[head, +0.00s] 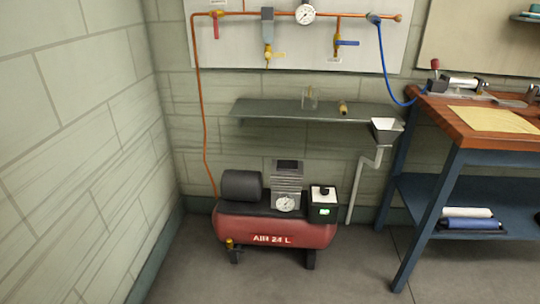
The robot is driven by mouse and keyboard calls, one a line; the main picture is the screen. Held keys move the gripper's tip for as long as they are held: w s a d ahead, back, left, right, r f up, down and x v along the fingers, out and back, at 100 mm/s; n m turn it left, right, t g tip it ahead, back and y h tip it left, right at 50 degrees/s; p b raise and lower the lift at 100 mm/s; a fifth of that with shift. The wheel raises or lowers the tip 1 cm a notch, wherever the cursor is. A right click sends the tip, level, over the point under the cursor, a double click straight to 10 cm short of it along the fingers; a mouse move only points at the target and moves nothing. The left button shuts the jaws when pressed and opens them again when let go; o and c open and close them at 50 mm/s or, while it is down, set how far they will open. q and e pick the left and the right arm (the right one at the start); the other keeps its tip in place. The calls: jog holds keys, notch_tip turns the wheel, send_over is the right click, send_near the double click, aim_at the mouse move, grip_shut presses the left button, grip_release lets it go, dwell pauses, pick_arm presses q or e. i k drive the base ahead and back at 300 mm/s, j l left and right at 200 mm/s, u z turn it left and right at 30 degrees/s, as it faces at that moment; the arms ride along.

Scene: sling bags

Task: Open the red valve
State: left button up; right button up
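The red valve (216,25) has a red lever handle on the copper pipe, at the upper left of the white wall panel (370,53). Its lever hangs straight down, across the horizontal pipe run. No gripper or arm of mine shows in the head view. A blue-handled valve (347,43) sits on a downward branch further right, its lever pointing sideways. A round gauge (305,14) sits on the pipe between them.
A red air compressor (275,228) stands on the floor below a narrow grey shelf (285,109). A wooden-topped workbench (455,123) fills the right side. A blue hose (386,70) hangs towards it. Floor in front of the compressor is clear.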

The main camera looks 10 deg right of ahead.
aim_at(214, 15)
jog(key=i+u, duration=0.1)
jog(key=i, duration=0.85)
